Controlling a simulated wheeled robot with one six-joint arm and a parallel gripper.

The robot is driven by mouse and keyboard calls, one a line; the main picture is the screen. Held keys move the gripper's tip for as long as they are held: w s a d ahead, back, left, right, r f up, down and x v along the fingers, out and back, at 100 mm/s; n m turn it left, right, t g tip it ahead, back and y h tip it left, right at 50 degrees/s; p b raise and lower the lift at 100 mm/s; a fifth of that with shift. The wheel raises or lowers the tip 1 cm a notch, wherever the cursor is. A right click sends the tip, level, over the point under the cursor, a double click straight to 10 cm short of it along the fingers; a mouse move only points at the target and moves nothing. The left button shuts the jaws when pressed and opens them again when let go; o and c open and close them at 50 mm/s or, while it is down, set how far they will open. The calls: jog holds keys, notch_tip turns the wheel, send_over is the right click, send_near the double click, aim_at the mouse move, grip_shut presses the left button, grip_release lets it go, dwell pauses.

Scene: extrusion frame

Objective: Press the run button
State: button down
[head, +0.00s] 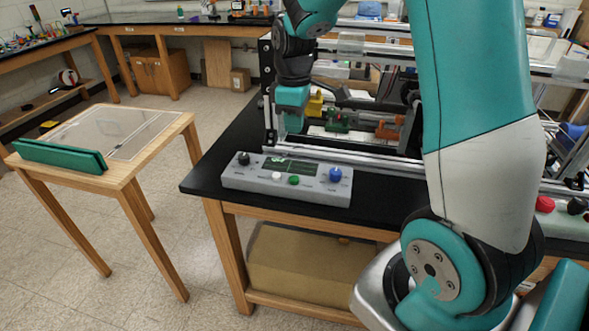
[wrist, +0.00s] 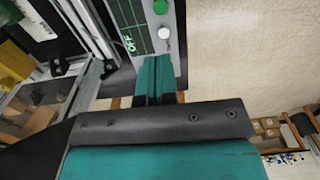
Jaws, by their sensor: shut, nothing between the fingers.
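A grey control box (head: 240,184) sits near the front edge of the black bench. On its top are a green button (head: 294,180), a white button (head: 277,176), a black knob (head: 244,158), a blue knob (head: 335,174) and a dark display (head: 300,166). Their labels are too small to read.
The extrusion frame (head: 370,159) stands on the black bench (head: 215,172) right behind the box. Another panel with a red button (head: 545,204) is at the right. A small wooden table (head: 118,178) with a green-edged board stands at the left, with open floor between.

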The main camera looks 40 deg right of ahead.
aim_at(295, 180)
notch_tip(295, 180, down, 14)
jog(key=p, duration=0.2)
jog(key=shift+r+p, duration=0.2)
jog(key=shift+p, duration=0.15)
jog(key=shift+f+b, duration=0.5)
jog(key=shift+f, duration=0.1)
jog(key=shift+s+a+f, duration=0.1)
jog(key=shift+s+f, duration=0.15)
jog(key=shift+f, duration=0.1)
jog(key=r+p, duration=0.2)
jog(key=r, duration=0.1)
jog(key=r+p, duration=0.2)
jog(key=shift+w+r, duration=0.2)
jog(key=shift+w, duration=0.05)
notch_tip(295, 180, up, 10)
jog(key=b, duration=0.2)
jog(key=shift+b, duration=0.3)
jog(key=shift+w, duration=0.1)
